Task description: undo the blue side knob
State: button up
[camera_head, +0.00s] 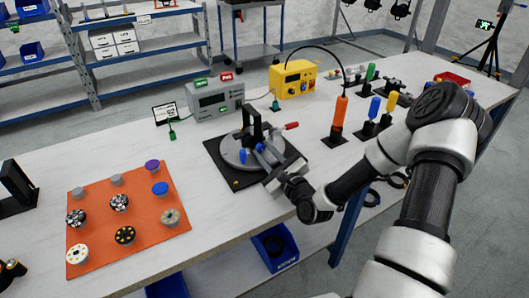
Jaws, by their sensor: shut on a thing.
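A fixture with a round grey disc (232,153) and a black upright clamp stands on a black base plate (222,174) on the bench. My gripper (263,153) reaches in from the right, low beside the disc, and is shut on a small blue part at its fingertips, which looks like the blue side knob (261,147). The fingers hide most of it. Another small blue piece (243,157) shows at the front of the disc. A red-handled lever (291,126) sticks out to the right behind my gripper.
An orange mat (90,215) with several round knobs lies at the left. A grey box (216,101) and a yellow box (293,80) stand behind the fixture. An orange-handled tool (339,117) and other coloured handles stand to the right, near my arm.

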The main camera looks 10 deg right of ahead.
jog(key=o, duration=1.1)
